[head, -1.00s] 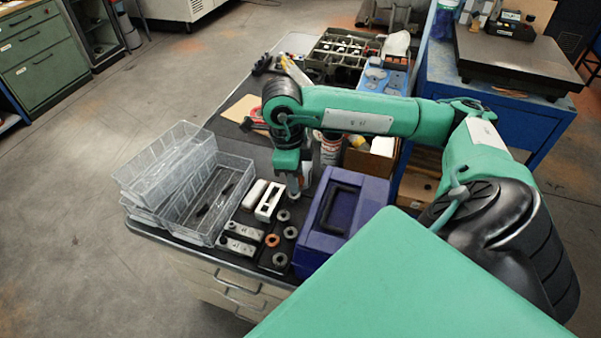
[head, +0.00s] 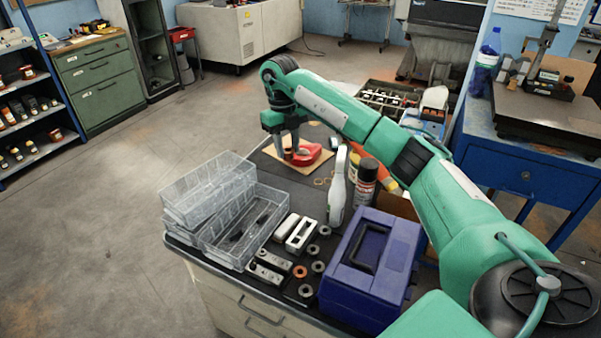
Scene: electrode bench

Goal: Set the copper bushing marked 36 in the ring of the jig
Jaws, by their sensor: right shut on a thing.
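My right gripper (head: 288,148) points down at the far part of the bench, over a tan board (head: 274,158) and beside a red piece (head: 309,153). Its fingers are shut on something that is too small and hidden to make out. Whether the red piece belongs to the jig, and where the jig's ring is, I cannot tell. A copper-coloured ring (head: 300,271) lies on the dark bench top at the near side, among several grey rings (head: 317,266). No marking can be read. My left gripper is not in view.
Clear plastic bins (head: 240,225) stand at the bench's left. A blue-violet case (head: 372,268) stands at the near right. Pale blocks (head: 301,234) lie beside the bins.

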